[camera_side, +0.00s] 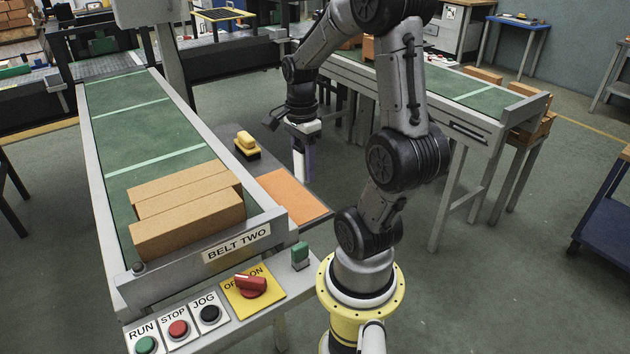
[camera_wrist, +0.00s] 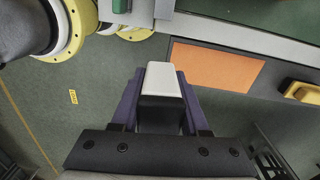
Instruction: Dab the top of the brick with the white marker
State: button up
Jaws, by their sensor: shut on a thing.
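My gripper (camera_side: 304,168) hangs above the floor gap to the right of the belt, beside the orange panel. In the wrist view its purple fingers (camera_wrist: 160,104) are shut on a blocky thing with a white face and a dark face, which I take for the white marker (camera_wrist: 160,75). Its tip cannot be made out. Three tan bricks (camera_side: 188,222) lie side by side at the near end of the left belt, with their tops uncovered. My gripper is apart from them, to their right and farther back. The bricks are not seen in the wrist view.
An orange panel (camera_side: 292,197), also in the wrist view (camera_wrist: 215,66), lies on a dark shelf beside the belt. A yellow-and-black item (camera_side: 246,146) stands behind it. The belt's metal rim (camera_side: 225,165) borders the bricks. A switch panel (camera_side: 205,307) is in front. Another belt (camera_side: 470,92) stands right.

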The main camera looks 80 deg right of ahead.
jog(key=w+a+r+n, duration=0.4)
jog(key=w+a, duration=0.2)
jog(key=w, duration=0.4)
jog(key=w+a+r+n, duration=0.35)
jog(key=w+a, duration=0.25)
jog(key=w, duration=0.4)
jog(key=shift+n, duration=0.65)
jog(key=shift+w+a+f, duration=0.2)
jog(key=shift+a+f, duration=0.5)
jog(key=shift+f, duration=0.25)
jog(key=shift+w+a+f, duration=0.25)
jog(key=shift+a+f, duration=0.4)
jog(key=shift+f, duration=0.3)
jog(key=shift+w+a+f, duration=0.2)
jog(key=shift+a+f, duration=0.5)
jog(key=shift+f, duration=0.25)
jog(key=shift+f, duration=0.55)
jog(key=shift+r, duration=0.15)
notch_tip(320, 180, up, 7)
